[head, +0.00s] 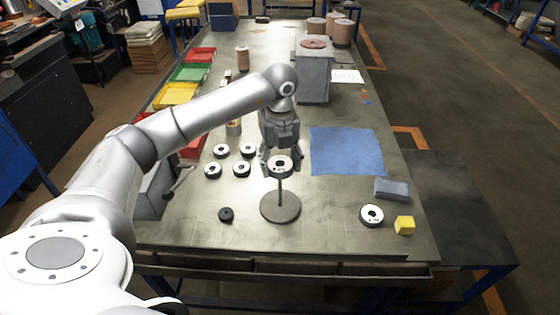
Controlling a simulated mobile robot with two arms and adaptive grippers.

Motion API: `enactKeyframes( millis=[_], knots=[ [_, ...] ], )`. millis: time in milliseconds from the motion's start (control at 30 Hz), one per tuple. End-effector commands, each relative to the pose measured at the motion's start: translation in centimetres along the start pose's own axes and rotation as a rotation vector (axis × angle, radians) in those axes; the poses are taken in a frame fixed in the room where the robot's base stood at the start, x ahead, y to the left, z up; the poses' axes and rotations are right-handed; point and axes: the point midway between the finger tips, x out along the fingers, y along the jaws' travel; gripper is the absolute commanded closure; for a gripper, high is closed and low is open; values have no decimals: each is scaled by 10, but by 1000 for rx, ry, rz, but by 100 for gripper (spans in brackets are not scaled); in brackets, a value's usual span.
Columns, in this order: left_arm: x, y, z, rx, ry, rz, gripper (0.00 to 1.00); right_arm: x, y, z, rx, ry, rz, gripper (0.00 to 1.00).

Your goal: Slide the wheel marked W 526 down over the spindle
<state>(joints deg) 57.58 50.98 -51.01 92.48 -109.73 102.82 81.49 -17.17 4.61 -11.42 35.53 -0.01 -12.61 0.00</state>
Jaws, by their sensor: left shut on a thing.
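My left gripper (280,160) is shut on a black-rimmed wheel with a white face (281,167). The wheel is level, or nearly so, at the top of the thin spindle (281,190). The spindle stands upright on a round dark base (280,208) near the front of the table. Its lower shaft shows bare between the wheel and the base. I cannot tell whether the spindle tip is inside the wheel's hole or just below it. The marking on the held wheel is too small to read. My right gripper is not in view.
Several similar wheels (241,169) lie left of the spindle, and another wheel (371,215) lies right. A small black knob-like part (226,214) is front left. A yellow cube (404,225), a grey block (391,188) and a blue cloth (345,152) lie right. Coloured bins (189,73) line the left edge.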

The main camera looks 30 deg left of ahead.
Motion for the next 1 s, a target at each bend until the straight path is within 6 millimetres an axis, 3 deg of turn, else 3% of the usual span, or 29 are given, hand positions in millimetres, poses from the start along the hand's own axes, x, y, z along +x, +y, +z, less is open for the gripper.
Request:
enactKeyframes(
  millis=[267, 1000],
  knots=[
    [8, 0, 0, 0, 0, 0, 68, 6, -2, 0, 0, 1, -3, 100],
    [59, 0, 0, 0, 0, -1, 68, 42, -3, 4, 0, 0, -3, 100]
  ],
)
